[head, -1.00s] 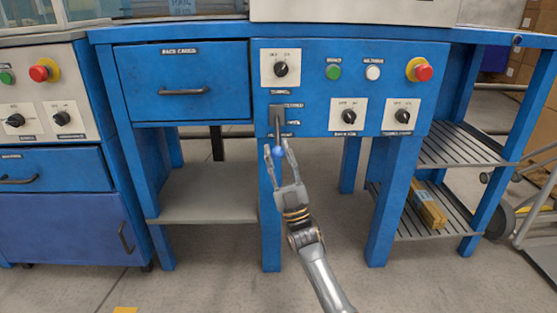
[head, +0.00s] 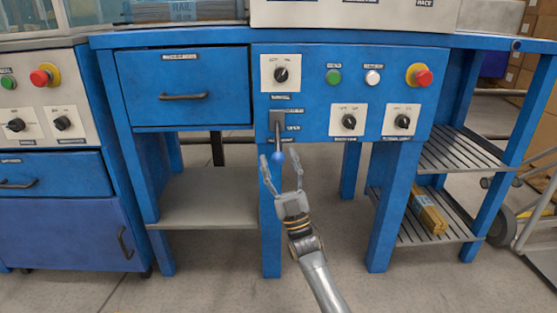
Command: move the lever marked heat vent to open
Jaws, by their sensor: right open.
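A lever (head: 278,137) with a blue ball knob hangs down from a dark plate on the blue front panel. It is the only such lever in view; its small labels are too blurred to read. My right gripper (head: 280,157) is open, with its two fingers pointing up at the knob. In the picture one fingertip lies on each side of the knob, apart from it; the exact depth between them is hard to tell. My left gripper is not in view.
A rotary switch (head: 281,74) sits above the lever, and two more are to its right. A green button (head: 333,77), a white button (head: 373,77) and a red emergency knob (head: 422,76) are higher up. A drawer (head: 183,87) is on the left.

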